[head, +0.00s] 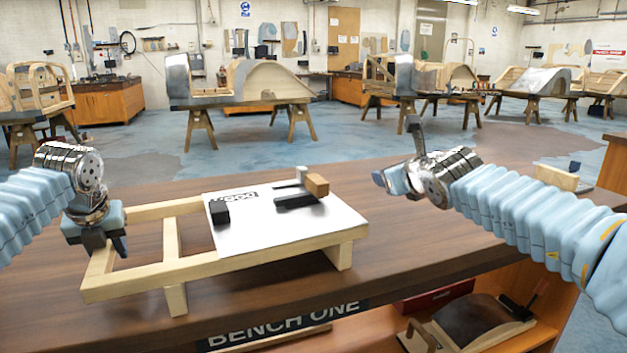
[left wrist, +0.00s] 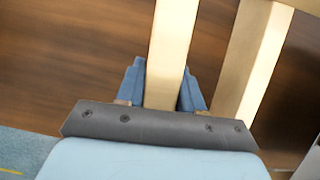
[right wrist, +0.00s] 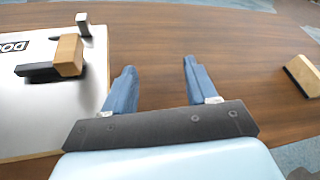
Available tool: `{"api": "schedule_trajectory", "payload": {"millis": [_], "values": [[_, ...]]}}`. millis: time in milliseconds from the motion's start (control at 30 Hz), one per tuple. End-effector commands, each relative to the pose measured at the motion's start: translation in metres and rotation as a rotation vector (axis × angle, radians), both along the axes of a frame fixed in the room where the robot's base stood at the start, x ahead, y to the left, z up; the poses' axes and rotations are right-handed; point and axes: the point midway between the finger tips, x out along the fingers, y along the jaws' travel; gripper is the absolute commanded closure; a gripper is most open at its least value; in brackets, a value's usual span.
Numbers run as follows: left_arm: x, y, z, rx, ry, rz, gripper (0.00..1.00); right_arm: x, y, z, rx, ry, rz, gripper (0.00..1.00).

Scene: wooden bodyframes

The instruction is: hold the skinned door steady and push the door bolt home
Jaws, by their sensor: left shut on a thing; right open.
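The skinned door is a pale wooden frame (head: 165,277) with a silver metal sheet (head: 290,232) over its right part, lying on the bench. The bolt shows as a black bar (head: 296,200) with a wooden block (head: 316,185) at its right end; bar (right wrist: 38,72) and block (right wrist: 69,55) also show in the right wrist view. A black block (head: 219,212) sits at the sheet's left edge. My left gripper (head: 108,250) is shut on the frame's left end rail (left wrist: 170,55). My right gripper (right wrist: 157,75) is open and empty, above the bench right of the door.
A small grey upright piece (head: 302,174) stands behind the wooden block. Another wooden block with a dark part (head: 557,177) lies at the bench's right. Bare bench top (head: 420,240) lies between the door and the right arm. Trestles with wooden bodyframes (head: 240,83) stand beyond.

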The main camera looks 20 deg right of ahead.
Motion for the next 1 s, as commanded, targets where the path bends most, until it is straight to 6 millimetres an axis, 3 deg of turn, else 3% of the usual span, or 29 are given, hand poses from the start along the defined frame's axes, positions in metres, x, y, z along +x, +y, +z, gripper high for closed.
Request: {"api": "schedule_trajectory", "payload": {"millis": [33, 100, 200, 300, 467, 800, 1000], "values": [[0.000, -0.001, 0.000, -0.002, -0.001, -0.002, 1.00, 0.007, 0.032, 0.001, 0.075, 0.011, 0.043, 0.43], [0.000, -0.001, 0.000, -0.002, -0.002, -0.002, 1.00, 0.010, 0.069, 0.002, 0.164, 0.029, 0.091, 0.43], [0.000, -0.001, 0.000, -0.003, -0.002, -0.002, 1.00, 0.012, 0.103, 0.002, 0.244, 0.055, 0.138, 0.43], [0.000, -0.001, 0.000, -0.003, -0.002, -0.002, 1.00, 0.014, 0.119, 0.001, 0.281, 0.067, 0.161, 0.43], [0.000, -0.001, 0.000, -0.003, -0.002, -0.002, 1.00, 0.034, 0.124, -0.009, 0.289, 0.073, 0.165, 0.43], [0.000, -0.001, 0.000, -0.002, -0.003, -0.002, 1.00, 0.099, 0.129, -0.035, 0.288, 0.069, 0.165, 0.43], [0.000, -0.001, 0.000, -0.003, -0.002, -0.001, 1.00, 0.119, 0.130, -0.042, 0.286, 0.067, 0.164, 0.43]]}}
